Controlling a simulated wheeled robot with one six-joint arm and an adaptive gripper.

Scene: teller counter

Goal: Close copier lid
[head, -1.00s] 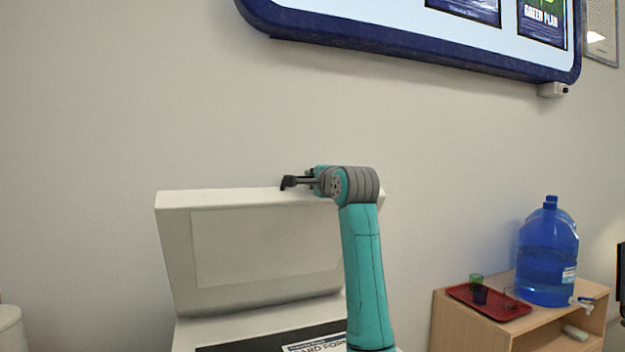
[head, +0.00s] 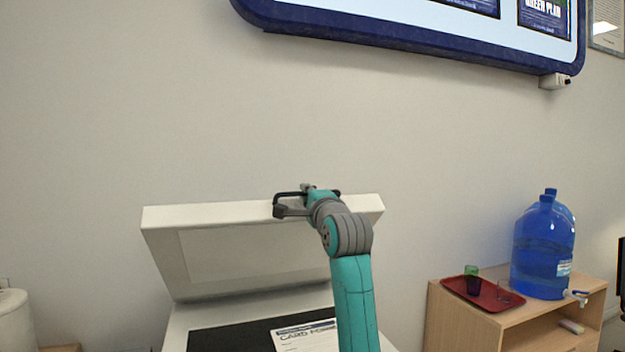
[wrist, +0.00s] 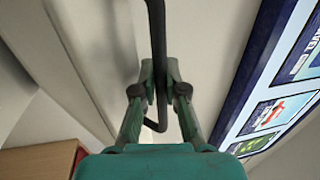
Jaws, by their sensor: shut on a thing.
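The copier lid (head: 165,217) stands raised and tilted at the back of the copier, its pale underside facing me in the head view. A dark bar handle (wrist: 157,35) runs between my fingers in the wrist view. My gripper (wrist: 160,72) is shut on this handle. In the head view, my gripper (head: 306,192) is at the lid's upper edge, right of its middle; my arm hides part of the lid and copier. A printed sheet (head: 300,337) lies on the dark copier bed (head: 232,338) below the lid.
A wooden cabinet (head: 462,325) at right holds a red tray (head: 462,287) with a green cup (head: 471,271) and a blue water bottle (head: 543,250). Plain wall stands behind the lid.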

